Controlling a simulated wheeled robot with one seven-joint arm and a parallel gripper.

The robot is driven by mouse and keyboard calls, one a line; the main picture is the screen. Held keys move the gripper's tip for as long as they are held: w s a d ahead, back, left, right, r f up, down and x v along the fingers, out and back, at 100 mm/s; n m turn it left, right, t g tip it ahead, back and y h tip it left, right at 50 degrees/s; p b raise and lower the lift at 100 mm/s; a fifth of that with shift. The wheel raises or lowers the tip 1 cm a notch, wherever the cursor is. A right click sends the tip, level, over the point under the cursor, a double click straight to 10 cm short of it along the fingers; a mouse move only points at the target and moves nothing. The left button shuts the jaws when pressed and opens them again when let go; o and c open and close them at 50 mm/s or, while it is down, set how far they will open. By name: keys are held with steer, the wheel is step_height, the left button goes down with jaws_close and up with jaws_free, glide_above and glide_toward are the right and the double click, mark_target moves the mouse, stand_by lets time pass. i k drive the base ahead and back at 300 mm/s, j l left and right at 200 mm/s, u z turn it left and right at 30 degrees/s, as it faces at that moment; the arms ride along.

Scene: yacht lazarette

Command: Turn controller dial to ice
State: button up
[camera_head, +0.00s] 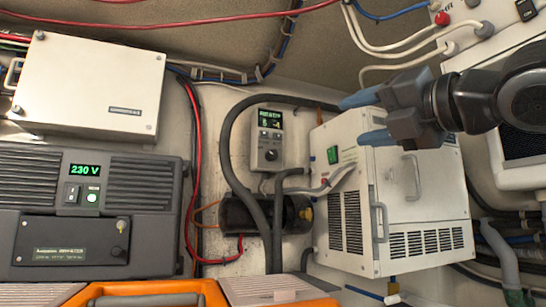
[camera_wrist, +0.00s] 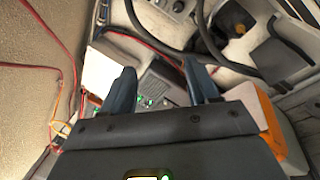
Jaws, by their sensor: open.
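The controller (camera_head: 267,140) is a small grey box on the back wall with a green lit display on top. Its round dark dial (camera_head: 271,155) sits low on its face. The marks around the dial are too small to read. My gripper (camera_head: 353,121) has blue fingers, open and empty, to the right of the controller and apart from it, in front of the white unit. In the wrist view my gripper (camera_wrist: 160,70) shows its two fingers spread. A grey box with a dark knob, likely the controller (camera_wrist: 166,9), is cut off at the top edge there.
A white vented unit (camera_head: 415,235) with handles stands right of the controller. Thick black hoses (camera_head: 228,150) curve around the controller's left and top. A dark inverter (camera_head: 90,210) reading 230 V and a white box (camera_head: 90,85) are at left. An orange case (camera_head: 160,290) lies below.

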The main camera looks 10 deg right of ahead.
mark_target(271, 155)
steer(key=i+j, duration=0.1)
steer(key=i, duration=0.3)
steer(key=i+j, duration=0.15)
steer(key=i, duration=0.3)
